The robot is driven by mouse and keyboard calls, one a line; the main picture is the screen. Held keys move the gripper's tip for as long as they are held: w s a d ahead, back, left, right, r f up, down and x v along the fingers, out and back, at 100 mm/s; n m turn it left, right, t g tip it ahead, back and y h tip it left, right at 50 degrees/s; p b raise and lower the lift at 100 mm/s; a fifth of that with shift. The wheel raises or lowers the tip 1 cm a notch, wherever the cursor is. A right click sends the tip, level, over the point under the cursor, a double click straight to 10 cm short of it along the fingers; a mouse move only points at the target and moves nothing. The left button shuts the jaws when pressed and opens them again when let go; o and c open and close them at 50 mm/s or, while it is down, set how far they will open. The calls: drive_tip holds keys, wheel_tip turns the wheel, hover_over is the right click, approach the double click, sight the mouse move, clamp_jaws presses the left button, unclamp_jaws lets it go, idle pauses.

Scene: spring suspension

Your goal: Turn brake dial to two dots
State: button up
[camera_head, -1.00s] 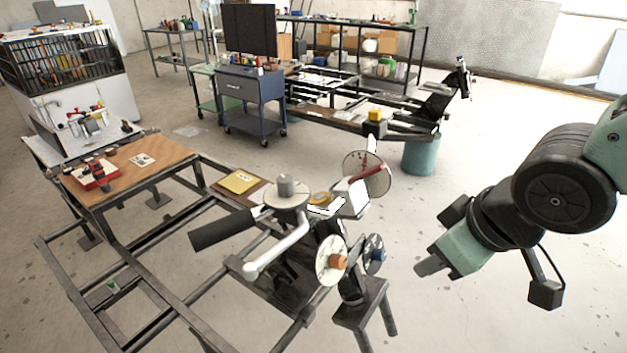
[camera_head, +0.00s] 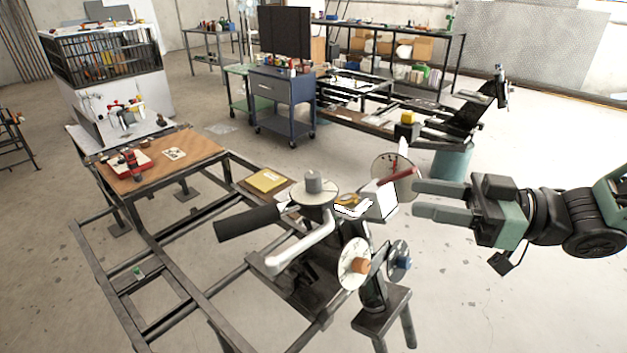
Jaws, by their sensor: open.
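A metal stand carries several round dials, and I cannot tell by label which is the brake dial. A round plate with a grey cylindrical knob (camera_head: 314,182) is on top. A disc with a red pointer (camera_head: 396,172) stands behind. No two-dot mark is readable. My gripper (camera_head: 416,200) is open and empty, its fingers pointing left, right of the stand and apparently close to the red-pointer disc.
A black handle (camera_head: 248,223) and a white bent pipe (camera_head: 305,247) stick out from the stand. A metal frame (camera_head: 190,288) and a brown-topped table (camera_head: 190,165) are left. A blue cart (camera_head: 282,100) is behind. Floor at the lower right is clear.

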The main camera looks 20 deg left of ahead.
sight(313, 181)
drive_tip(key=a+p, duration=0.1)
drive_tip(key=a, duration=0.4)
drive_tip(key=a+p, duration=0.1)
drive_tip(key=a, duration=0.5)
drive_tip(key=s+a+p, duration=0.1)
drive_tip(key=a, duration=0.5)
drive_tip(key=shift+a+p, duration=0.15)
drive_tip(key=shift+p, duration=0.2)
clamp_jaws()
